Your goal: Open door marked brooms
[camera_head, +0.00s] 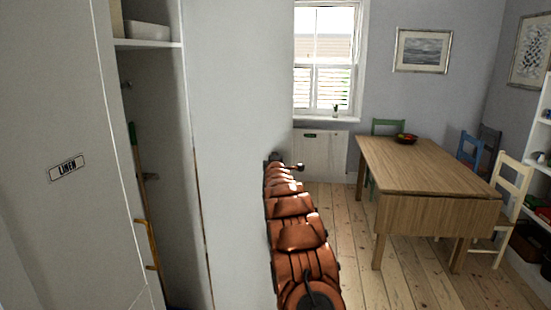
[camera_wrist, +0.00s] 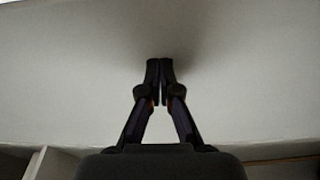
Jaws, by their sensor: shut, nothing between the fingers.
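No lettering that reads brooms shows in either view. In the head view an open closet bay (camera_head: 155,110) stands beside a shut door marked LINEN (camera_head: 100,220). A broad pale panel (camera_head: 235,130) stands right of the bay, with a dark gap along its left edge. It looks like a door swung wide open, showing its unlettered face. My arm reaches away along its right edge. In the wrist view my gripper (camera_wrist: 160,80) is shut and empty, its tips close to a pale surface (camera_wrist: 80,70); I cannot tell whether they touch.
The bay holds a green-and-orange pole (camera_head: 137,165) and a shelf with a box (camera_head: 148,30). A wooden table (camera_head: 425,165) with chairs stands right. Floorboards (camera_head: 400,270) are clear in front of it.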

